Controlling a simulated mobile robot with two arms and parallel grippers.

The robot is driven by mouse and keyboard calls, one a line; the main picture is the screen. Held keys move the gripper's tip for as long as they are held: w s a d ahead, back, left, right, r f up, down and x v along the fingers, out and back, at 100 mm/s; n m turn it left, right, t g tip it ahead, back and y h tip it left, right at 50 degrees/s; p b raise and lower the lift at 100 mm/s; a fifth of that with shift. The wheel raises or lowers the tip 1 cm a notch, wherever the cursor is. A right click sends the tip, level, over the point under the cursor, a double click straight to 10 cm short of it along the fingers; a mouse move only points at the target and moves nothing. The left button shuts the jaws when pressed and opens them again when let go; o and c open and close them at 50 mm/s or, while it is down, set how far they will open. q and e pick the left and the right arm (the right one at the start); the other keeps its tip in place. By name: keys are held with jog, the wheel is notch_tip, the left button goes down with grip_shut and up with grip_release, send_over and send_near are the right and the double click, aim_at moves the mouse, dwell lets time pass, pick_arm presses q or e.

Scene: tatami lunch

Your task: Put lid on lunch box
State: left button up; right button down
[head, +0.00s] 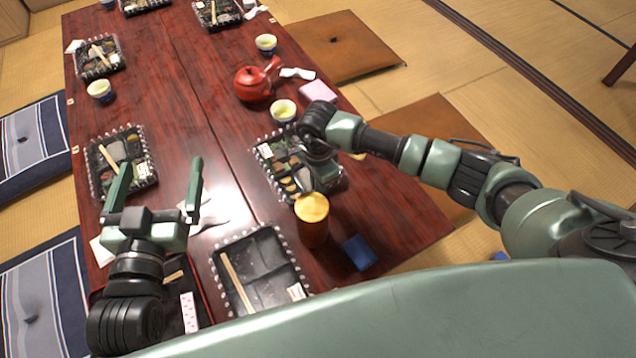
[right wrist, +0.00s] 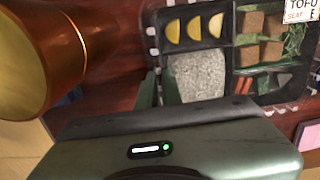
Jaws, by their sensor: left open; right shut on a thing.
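A black lunch box (head: 268,152) with divided compartments of food stands right of the table's middle. The right wrist view shows its rim (right wrist: 225,100), with yellow slices, brown cubes, greens and a grey-white portion. My right gripper (head: 322,172) is over its near right side. In the right wrist view, its fingers (right wrist: 160,88) are close together at the box's edge, shut on it. My left gripper (head: 157,180) is open and empty above the table's left part, fingers wide apart. A pale, shiny shape (head: 208,212) lies between the grippers; I cannot tell if it is a lid.
An orange-brown cup (head: 312,228) stands close to my right gripper, with a blue block (head: 359,252) nearby. An empty black box (head: 245,255) with chopsticks is at the front. Another filled box (head: 140,160) is left. A red teapot (head: 252,85) stands behind.

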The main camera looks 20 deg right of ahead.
jog(key=c, duration=0.9)
grip_release()
jog(key=shift+c, duration=0.2)
